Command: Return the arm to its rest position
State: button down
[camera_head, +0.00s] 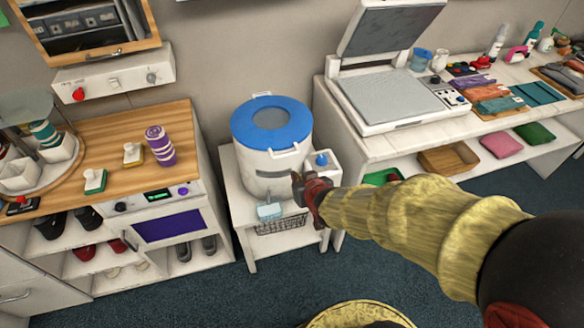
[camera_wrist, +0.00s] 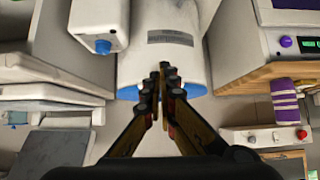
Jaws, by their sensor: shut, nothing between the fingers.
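My gripper (camera_head: 300,186) is at the end of my yellow arm, which reaches in from the lower right in the head view. It is in front of the white drum-shaped machine (camera_head: 262,184) with a blue lid (camera_head: 272,124). In the wrist view my gripper (camera_wrist: 163,70) has its fingertips together and empty, seen against the machine's white body (camera_wrist: 160,62). I cannot tell whether the fingertips touch it.
A small white box with a blue knob (camera_head: 322,160) sits beside the machine on a low white stand (camera_head: 228,180). A wooden-topped counter (camera_head: 110,150) is at left, with a purple striped cup (camera_head: 160,146). A white table (camera_head: 370,150) with an open press (camera_head: 388,95) is at right.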

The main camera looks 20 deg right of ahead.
jog(key=s+f+g, duration=0.1)
jog(key=s+g, duration=0.4)
jog(key=s, duration=0.7)
jog(key=p+v, duration=0.1)
jog(key=v, duration=1.9)
jog(key=shift+s+d+r+p, duration=0.2)
jog(key=shift+s+r+p, duration=0.1)
